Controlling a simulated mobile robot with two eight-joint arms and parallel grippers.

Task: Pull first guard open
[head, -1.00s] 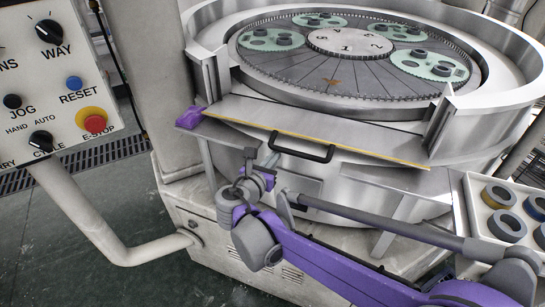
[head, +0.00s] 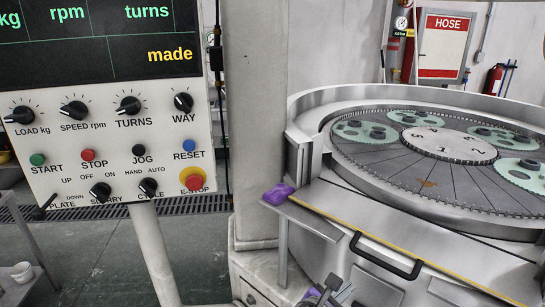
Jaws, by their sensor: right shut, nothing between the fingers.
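The guard (head: 420,243) is a grey metal panel with a yellow edge at the front of the round lapping machine. It lies nearly flat, sloping outward below a gap in the machine's raised rim (head: 305,140). Its black bar handle (head: 386,258) is on the front side. My right gripper (head: 328,287) shows only in part at the bottom edge of the picture. It is shut and empty, below and left of the handle, apart from it. My left gripper is not in view.
A control panel (head: 105,150) with knobs and a red E-stop (head: 194,181) stands on a post at left. A small purple thing (head: 278,194) sits at the guard's left corner. Carriers with rings lie on the round plate (head: 400,165). A fire extinguisher (head: 492,78) is at the back.

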